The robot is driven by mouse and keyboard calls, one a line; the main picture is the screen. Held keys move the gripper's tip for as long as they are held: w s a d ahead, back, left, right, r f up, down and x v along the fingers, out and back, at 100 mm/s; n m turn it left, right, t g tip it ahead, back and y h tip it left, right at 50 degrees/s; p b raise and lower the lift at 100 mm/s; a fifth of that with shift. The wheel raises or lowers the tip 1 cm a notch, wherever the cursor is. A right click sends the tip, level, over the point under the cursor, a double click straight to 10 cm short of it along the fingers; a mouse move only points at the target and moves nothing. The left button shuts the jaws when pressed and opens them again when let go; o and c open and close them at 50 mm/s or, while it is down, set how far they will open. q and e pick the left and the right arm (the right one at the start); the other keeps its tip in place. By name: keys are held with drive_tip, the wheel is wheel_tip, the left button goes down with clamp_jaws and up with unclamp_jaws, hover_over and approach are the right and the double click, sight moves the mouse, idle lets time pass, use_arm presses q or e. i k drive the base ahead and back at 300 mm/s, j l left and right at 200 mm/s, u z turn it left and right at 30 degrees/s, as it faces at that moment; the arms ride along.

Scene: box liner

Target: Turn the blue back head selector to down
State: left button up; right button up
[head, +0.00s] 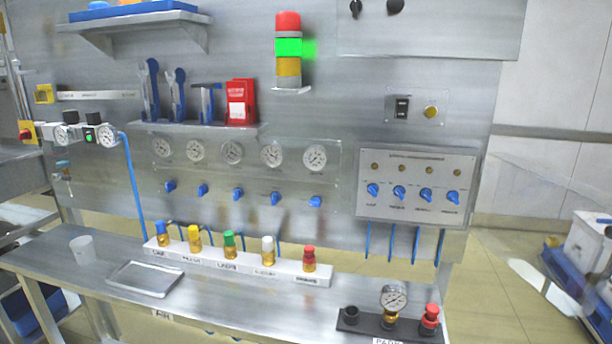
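Several blue selector knobs sit in a row on the grey control panel (417,160) at the right of the head view. They are the far left knob (373,190), two middle knobs (399,193) (426,195) and the far right knob (453,197). Their labels are too small to read, so I cannot tell which is the back head selector. The knobs look tilted, but their exact settings are unclear. Neither of my grippers is in view.
Blue valve knobs (238,194) run below a row of gauges (232,152). A bench (220,298) in front carries a tray (145,279), a cup (83,248), a white strip of coloured fittings (240,264) and a black gauge block (390,325). Blue hoses (391,243) hang under the panel.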

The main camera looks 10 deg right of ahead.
sight(453, 196)
drive_tip(key=l, duration=0.7)
drive_tip(key=l+u, duration=0.15)
drive_tip(key=l, duration=0.6)
drive_tip(key=k+l, duration=0.1)
drive_tip(key=l, duration=0.6)
drive_tip(key=l+u, duration=0.15)
drive_tip(key=l, duration=0.55)
drive_tip(key=k+l, duration=0.15)
drive_tip(key=l, duration=0.55)
drive_tip(key=i+j, duration=0.1)
drive_tip(key=j, duration=0.3)
drive_tip(key=u, duration=0.05)
